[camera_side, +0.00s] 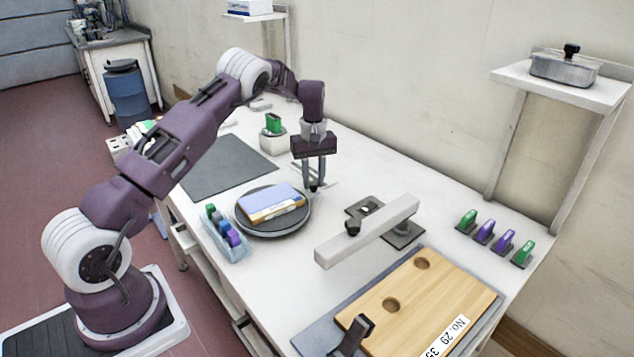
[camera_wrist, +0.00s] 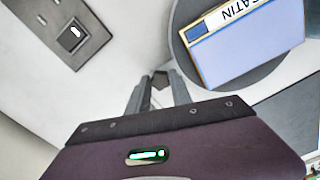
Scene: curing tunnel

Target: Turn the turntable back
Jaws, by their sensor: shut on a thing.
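The turntable (camera_side: 272,232) is a dark grey disc on the white bench, left of centre in the side view. It also shows at the upper right of the wrist view (camera_wrist: 184,62). A lilac and yellow box (camera_side: 271,203) lies flat on it; in the wrist view the box (camera_wrist: 245,48) reads "SATIN". My gripper (camera_side: 314,187) points down at the turntable's far right edge. In the wrist view its fingertips (camera_wrist: 160,80) are close together on a small dark piece beside the rim. The fingers mostly hide that piece, and I cannot see how it joins the disc.
A raised pale bar (camera_side: 368,232) on a dark plate stands right of the turntable. A wooden board (camera_side: 430,300) is at the front right. A tray of coloured pieces (camera_side: 224,235) stands close left of the disc. A grey mat (camera_side: 225,166) lies behind.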

